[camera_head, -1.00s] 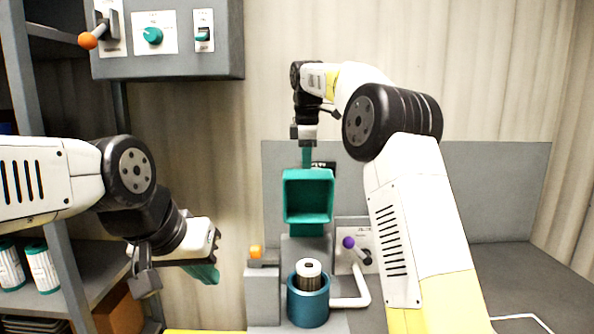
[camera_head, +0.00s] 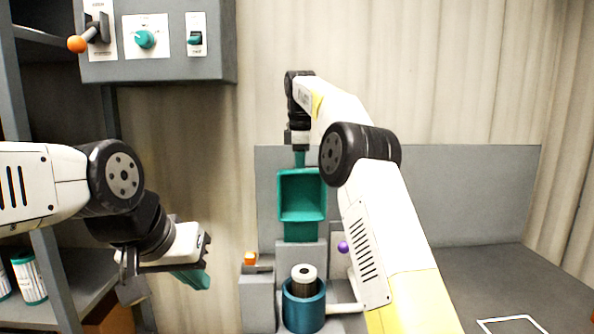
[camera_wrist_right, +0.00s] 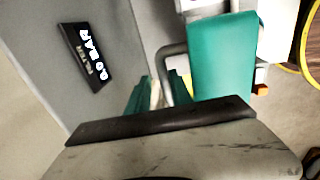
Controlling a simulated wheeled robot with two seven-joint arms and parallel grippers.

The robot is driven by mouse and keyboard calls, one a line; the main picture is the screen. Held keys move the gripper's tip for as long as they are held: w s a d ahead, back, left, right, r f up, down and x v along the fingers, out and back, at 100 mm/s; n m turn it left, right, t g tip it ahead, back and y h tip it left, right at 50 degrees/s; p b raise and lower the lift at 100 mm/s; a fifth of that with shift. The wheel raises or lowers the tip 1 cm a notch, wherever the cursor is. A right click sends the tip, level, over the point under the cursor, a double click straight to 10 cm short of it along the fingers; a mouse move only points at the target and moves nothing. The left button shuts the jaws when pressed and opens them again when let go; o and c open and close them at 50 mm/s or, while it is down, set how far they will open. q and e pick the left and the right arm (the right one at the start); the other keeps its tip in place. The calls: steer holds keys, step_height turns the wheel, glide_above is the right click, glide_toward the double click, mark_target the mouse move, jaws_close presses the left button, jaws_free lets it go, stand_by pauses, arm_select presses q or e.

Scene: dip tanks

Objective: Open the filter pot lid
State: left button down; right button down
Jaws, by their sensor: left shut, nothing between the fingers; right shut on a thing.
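In the right wrist view the lid (camera_wrist_right: 222,62) shows beside a grey bent bar handle (camera_wrist_right: 166,72). My right gripper (camera_head: 299,158) is at the lid's top edge, its green fingers shut on the handle; the exact contact is partly hidden. My left gripper (camera_head: 196,279) is shut and empty, left of the pot.
A grey panel (camera_head: 440,195) stands behind, with a purple-knobbed lever (camera_head: 343,247) partly behind my right arm. A switch box (camera_head: 160,68) hangs upper left. Shelves with white canisters (camera_head: 30,281) are at far left.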

steer(key=shift+w+d+f, duration=0.2)
steer(key=shift+w+f, duration=0.05)
steer(key=shift+w, duration=0.2)
steer(key=c, duration=1.5)
jaws_free()
steer(key=shift+w+f, duration=0.1)
steer(key=shift+w, duration=0.1)
steer(key=shift+o, duration=0.2)
steer(key=shift+a, duration=0.1)
steer(key=shift+r, duration=0.2)
steer(key=shift+s+a, duration=0.1)
